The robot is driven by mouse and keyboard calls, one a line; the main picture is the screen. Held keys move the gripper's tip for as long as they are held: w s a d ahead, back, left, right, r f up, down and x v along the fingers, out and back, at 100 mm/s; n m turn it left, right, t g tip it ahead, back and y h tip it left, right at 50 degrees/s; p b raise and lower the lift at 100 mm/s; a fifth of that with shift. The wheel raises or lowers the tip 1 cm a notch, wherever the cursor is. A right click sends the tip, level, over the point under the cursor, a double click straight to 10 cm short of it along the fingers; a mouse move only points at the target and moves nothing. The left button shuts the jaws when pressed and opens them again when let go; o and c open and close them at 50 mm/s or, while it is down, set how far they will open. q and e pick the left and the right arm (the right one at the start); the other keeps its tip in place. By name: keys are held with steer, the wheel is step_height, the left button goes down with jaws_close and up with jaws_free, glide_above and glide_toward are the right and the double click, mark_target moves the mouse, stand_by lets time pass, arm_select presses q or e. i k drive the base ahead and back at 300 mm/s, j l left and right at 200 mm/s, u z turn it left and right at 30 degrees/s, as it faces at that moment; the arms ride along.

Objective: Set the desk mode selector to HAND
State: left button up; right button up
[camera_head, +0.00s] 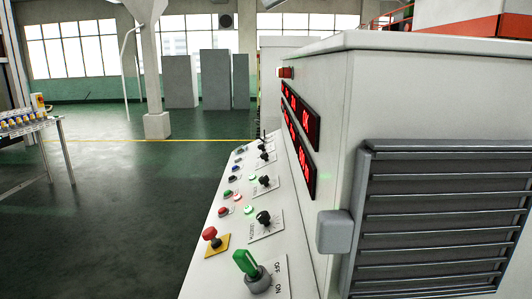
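The sloped control desk (215,272) runs away from me along the cabinet's left side. Several black rotary knobs sit on white plates in a row: a near one (264,217), a middle one (264,181) and a farther one (265,156). Their plate labels are too small to read, so I cannot tell which is the mode selector or where it points. A green-handled switch (245,263) on a plate marked OFF and ON is nearest. Neither of my grippers is in view.
A red mushroom button (210,234) on a yellow plate and small coloured buttons (225,211) share the desk. Red displays (300,125) and a louvred grille (435,220) are on the cabinet (400,95). The green floor (120,210) left of the desk is clear.

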mark_target(262, 145)
steer(key=i+j+z, duration=0.15)
steer(key=z, duration=0.25)
steer(key=i+j+z, duration=0.1)
steer(key=j+z, duration=0.3)
steer(key=i+j+z, duration=0.1)
steer(key=z, duration=0.3)
steer(key=j, duration=0.1)
